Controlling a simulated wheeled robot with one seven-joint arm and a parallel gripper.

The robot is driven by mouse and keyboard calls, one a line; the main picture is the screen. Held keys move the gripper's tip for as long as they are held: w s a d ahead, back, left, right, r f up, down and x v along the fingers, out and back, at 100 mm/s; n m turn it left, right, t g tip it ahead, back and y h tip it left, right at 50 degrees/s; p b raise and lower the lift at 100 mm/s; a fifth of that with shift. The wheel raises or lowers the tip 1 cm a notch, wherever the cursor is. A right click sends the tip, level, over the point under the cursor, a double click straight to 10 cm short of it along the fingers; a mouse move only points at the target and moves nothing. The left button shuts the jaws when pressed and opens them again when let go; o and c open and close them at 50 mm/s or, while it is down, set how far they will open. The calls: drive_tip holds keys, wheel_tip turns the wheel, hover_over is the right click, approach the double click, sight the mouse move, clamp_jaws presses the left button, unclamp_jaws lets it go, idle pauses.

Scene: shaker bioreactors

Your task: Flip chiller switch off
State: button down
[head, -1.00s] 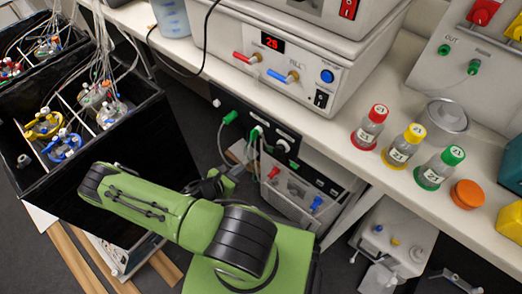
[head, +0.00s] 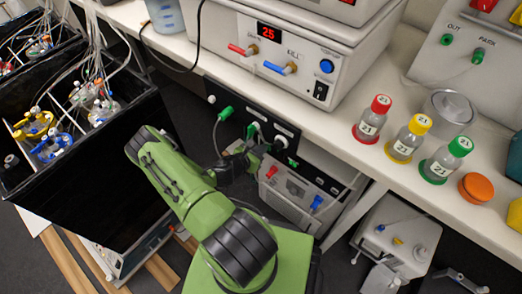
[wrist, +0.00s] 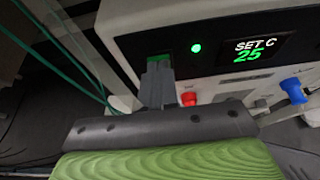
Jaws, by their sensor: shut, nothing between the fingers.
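The chiller (head: 292,194) is a pale box under the bench, with a red fitting (head: 271,171) and a blue fitting (head: 316,201) on its front. In the wrist view its black panel (wrist: 222,58) has a lit green lamp and a green display reading SET C 25. A green switch (wrist: 159,59) is at the panel's left end. My gripper (wrist: 157,72) is shut and empty, its grey fingertips right at the switch and covering its lower part. I cannot tell whether they touch it. In the head view my gripper (head: 250,163) is at the chiller's upper left.
A black strip (head: 232,120) with plugs and cables runs under the bench edge just above my gripper. Green tubes (wrist: 72,50) hang left of the chiller. A black box of vessels (head: 110,150) stands left of my arm. Capped bottles (head: 405,145) stand on the bench.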

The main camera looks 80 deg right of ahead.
drive_tip(key=shift+s+d+r, duration=0.1)
drive_tip(key=shift+d, duration=0.15)
drive_tip(key=shift+r+p, duration=0.8)
drive_tip(key=shift+p, duration=0.15)
drive_tip(key=r+p+v, duration=0.1)
drive_tip(key=p+v, duration=0.2)
drive_tip(key=v, duration=1)
